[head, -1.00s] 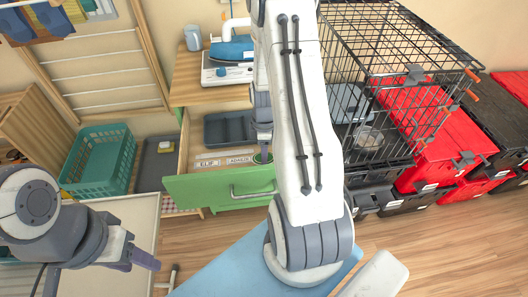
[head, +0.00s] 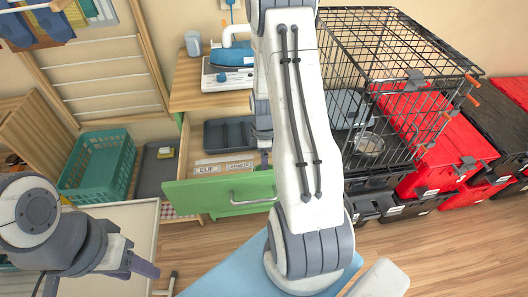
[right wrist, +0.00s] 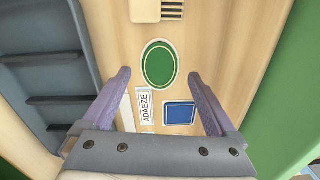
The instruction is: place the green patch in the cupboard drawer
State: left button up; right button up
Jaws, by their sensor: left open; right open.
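The cupboard drawer (head: 215,195) is pulled out, its green front facing me. In the right wrist view the green patch (right wrist: 160,64) is a dark green oval with a pale outline, lying flat on the drawer's wooden floor (right wrist: 110,25). My right gripper (right wrist: 158,78) is open and empty over the drawer, its fingers on either side of the patch and apart from it. In the head view my right arm hides most of that gripper, and I cannot make out the patch. My left gripper (head: 97,275) is open and empty at the lower left, away from the drawer.
A blue square patch (right wrist: 180,114), an ADAEZE label (right wrist: 145,107) and a grey divided tray (head: 230,133) are in the drawer. An iron (head: 232,55) stands on the cupboard top. A teal basket (head: 98,165) is left; a wire cage (head: 400,60) and stacked totes (head: 450,150) are right.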

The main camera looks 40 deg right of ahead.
notch_tip(320, 180, up, 13)
jog(key=shift+p, duration=0.3)
jog(key=shift+m, duration=0.5)
jog(key=a+r, duration=0.1)
jog(key=a, duration=0.5)
jog(key=s+a+r, duration=0.1)
jog(key=a+r, duration=0.1)
jog(key=a, duration=0.3)
jog(key=a+r, duration=0.2)
jog(key=a, duration=0.4)
jog(key=shift+s+a+r, duration=0.1)
jog(key=shift+s+a, duration=0.05)
jog(key=shift+a, duration=0.2)
jog(key=s+a+r+m, duration=0.2)
jog(key=s+a+r, duration=0.1)
jog(key=s+a, duration=1)
jog(key=shift+s+y, duration=0.4)
jog(key=shift+s, duration=0.75)
jog(key=shift+a, duration=0.1)
